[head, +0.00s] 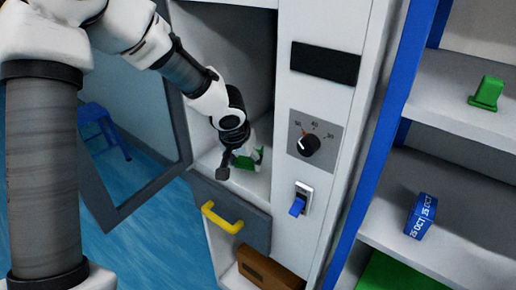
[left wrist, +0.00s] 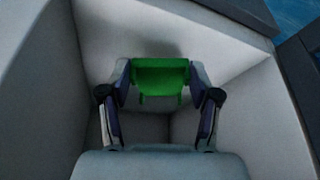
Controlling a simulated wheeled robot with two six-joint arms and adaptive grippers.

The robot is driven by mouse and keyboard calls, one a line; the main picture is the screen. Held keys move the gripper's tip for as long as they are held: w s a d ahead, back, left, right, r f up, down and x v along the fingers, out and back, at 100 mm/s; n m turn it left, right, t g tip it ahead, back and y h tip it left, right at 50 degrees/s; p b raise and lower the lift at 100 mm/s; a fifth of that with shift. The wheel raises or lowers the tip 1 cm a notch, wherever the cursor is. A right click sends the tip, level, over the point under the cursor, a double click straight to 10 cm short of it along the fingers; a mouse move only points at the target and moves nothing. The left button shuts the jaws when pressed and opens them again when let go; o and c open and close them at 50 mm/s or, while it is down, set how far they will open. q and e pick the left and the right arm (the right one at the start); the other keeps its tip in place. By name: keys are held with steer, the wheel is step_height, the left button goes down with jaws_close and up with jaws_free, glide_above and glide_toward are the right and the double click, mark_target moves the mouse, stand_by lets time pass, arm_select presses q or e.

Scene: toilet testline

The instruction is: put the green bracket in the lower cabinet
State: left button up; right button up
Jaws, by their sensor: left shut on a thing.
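The green bracket (head: 257,155) is at the floor of the white cabinet compartment (head: 205,165), partly hidden by my left gripper (head: 238,160). In the left wrist view the green bracket (left wrist: 160,76) sits between the two fingertips of my left gripper (left wrist: 160,85), which is shut on it. White compartment walls surround it there. I cannot tell whether the bracket touches the floor. Below this compartment is a grey front (head: 232,203) with a yellow handle (head: 222,217). My right gripper is not in view.
A grey-framed glass door (head: 130,125) stands open at the left. A panel with a dial (head: 309,145) and a blue switch (head: 298,206) is right of the compartment. The right shelves hold another green piece (head: 487,93) and a blue box (head: 421,215). A brown box (head: 268,270) is low down.

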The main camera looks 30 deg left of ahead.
arm_select(q)
steer(key=w+p, duration=0.1)
steer(key=w, duration=0.1)
steer(key=w+a+p, duration=0.1)
steer(key=w, duration=0.2)
steer(key=w+a+p, duration=0.1)
steer(key=w, duration=0.1)
steer(key=shift+w+f+p, duration=0.15)
steer(key=shift+p, duration=0.15)
step_height(320, 180, down, 4)
steer(key=shift+r+b, duration=0.2)
steer(key=shift+b, duration=0.25)
steer(key=shift+w+f, duration=0.15)
steer(key=shift+f, duration=0.15)
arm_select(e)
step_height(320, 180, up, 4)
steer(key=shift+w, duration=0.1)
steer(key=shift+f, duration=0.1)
arm_select(q)
steer(key=o, duration=1.1)
steer(key=shift+f, duration=0.1)
steer(key=shift+o, duration=0.2)
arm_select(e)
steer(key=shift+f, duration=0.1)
